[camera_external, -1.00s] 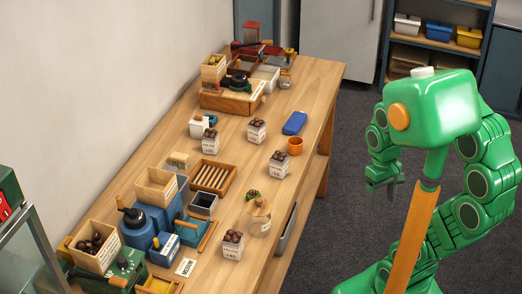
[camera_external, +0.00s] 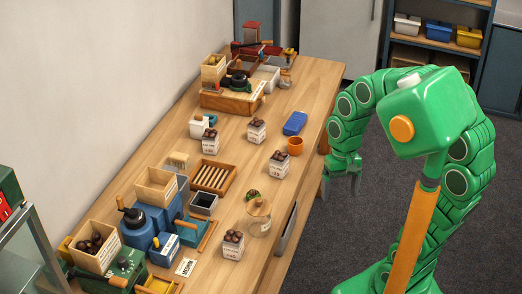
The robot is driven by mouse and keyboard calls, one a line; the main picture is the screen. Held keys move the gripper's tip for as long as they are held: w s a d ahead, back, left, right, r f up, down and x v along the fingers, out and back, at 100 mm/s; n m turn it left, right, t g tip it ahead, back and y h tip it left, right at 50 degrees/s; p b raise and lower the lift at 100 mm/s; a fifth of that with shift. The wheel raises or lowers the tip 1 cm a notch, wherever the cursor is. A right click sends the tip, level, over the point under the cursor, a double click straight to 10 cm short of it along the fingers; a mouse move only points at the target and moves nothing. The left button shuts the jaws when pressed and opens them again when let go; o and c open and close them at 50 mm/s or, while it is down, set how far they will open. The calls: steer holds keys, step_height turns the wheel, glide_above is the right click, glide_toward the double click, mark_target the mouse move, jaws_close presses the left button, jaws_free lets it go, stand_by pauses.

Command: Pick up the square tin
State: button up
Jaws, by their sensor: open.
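A small dark grey, open-topped square tin (camera_external: 205,210) stands on the table, right of the blue machine and just below the slatted wooden tray. It looks empty. A blue rectangular box (camera_external: 295,123), with a lid or flat top, lies farther back near the table's right edge. No label shows which of them is the square tin; the grey one has the squarer outline. My gripper (camera_external: 341,188) hangs beyond the table's right edge, fingers pointing down, open and empty. It is apart from both, nearer to the blue box.
The wooden table (camera_external: 312,88) holds several chestnut-filled bags, one of them (camera_external: 279,163) near its right edge. An orange cup (camera_external: 295,146) stands by the blue box. A glass jar (camera_external: 259,219) with a wooden lid and the slatted tray (camera_external: 234,178) are mid-table. Bare wood lies between.

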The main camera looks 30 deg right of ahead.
steer(key=w+a+f+m+y, duration=0.1)
steer(key=w+a+f, duration=0.1)
steer(key=w+a, duration=0.3)
steer(key=w+a+f+m, duration=0.2)
steer(key=a, duration=0.5)
steer(key=m+g+y, duration=0.1)
steer(key=m, duration=0.2)
glide_toward(232, 259)
steer(key=shift+w+d+r, duration=0.4)
steer(key=shift+w+r, duration=0.2)
steer(key=shift+r, duration=0.05)
steer(key=shift+a+f+m, duration=0.25)
steer(key=shift+a+m, duration=0.05)
steer(key=shift+s+a+f, duration=0.1)
steer(key=shift+f, duration=0.2)
steer(key=shift+x, duration=3.5)
steer(key=shift+s+d, duration=0.1)
steer(key=shift+d, duration=0.1)
steer(key=c, duration=1.1)
